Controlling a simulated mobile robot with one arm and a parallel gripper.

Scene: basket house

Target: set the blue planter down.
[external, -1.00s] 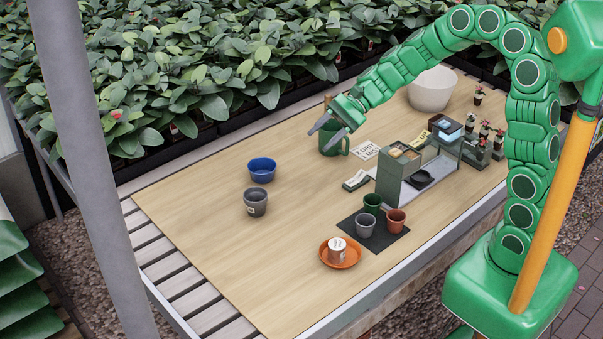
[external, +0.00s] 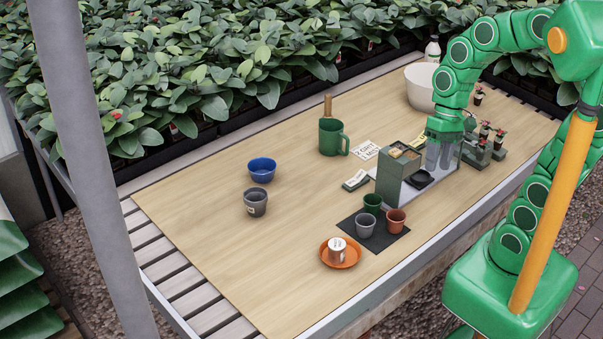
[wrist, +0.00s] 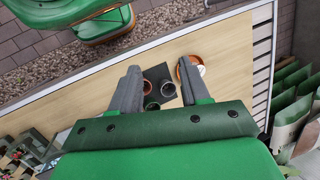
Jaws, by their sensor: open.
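A blue planter (external: 262,170), round and bowl-like, stands upright on the wooden table, left of centre in the external view. My gripper (external: 438,163) is well to its right, pointing down over the grey rack, apart from the planter. In the wrist view my gripper (wrist: 160,88) shows two grey fingers spread apart with nothing held between them. The blue planter is not visible in the wrist view. My gripper hides part of the rack in the external view.
A dark mat (external: 391,239) holds small pots. A grey pot (external: 256,203) stands near the blue planter. The table's left front is clear.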

